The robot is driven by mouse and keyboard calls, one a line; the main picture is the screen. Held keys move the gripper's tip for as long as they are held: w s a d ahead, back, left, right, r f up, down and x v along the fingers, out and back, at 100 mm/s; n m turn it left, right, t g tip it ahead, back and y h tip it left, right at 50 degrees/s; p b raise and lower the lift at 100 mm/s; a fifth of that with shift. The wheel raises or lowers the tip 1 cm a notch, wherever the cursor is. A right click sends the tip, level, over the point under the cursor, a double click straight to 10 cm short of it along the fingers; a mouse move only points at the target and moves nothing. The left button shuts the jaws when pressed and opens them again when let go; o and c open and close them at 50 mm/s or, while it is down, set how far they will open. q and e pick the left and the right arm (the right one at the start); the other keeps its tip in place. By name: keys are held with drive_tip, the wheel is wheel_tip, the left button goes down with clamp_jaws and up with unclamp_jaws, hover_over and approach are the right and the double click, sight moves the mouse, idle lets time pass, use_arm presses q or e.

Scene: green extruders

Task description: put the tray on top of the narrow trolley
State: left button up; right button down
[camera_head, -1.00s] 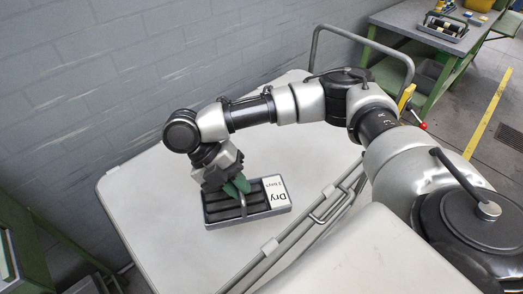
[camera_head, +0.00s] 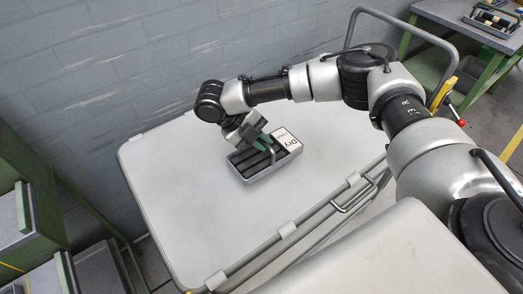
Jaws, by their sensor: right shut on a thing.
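The tray (camera_head: 264,172) is a small grey tray with dark bars, an arched handle and a white label reading "Dry". It is over the white top of the trolley (camera_head: 205,225), towards its far side. I cannot tell whether it touches the top. My right gripper (camera_head: 270,154) is shut on the tray's handle; the wrist hides part of the tray's far side. The trolley has a grey push handle at its far right and a folding rail along its near right edge. My left gripper is not in view.
A grey brick wall (camera_head: 130,70) runs behind the trolley. Green workbenches (camera_head: 32,190) stand at the left. Another green bench at the upper right holds a second tray (camera_head: 493,20). The near left part of the trolley top is bare.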

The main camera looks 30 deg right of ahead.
sight(262, 152)
drive_tip(key=shift+w+f, duration=0.15)
drive_tip(key=shift+w, duration=0.05)
drive_tip(key=shift+f, duration=1.95)
drive_tip(key=c, duration=1.2)
unclamp_jaws()
drive_tip(key=shift+o, duration=0.2)
drive_tip(key=v, duration=1.2)
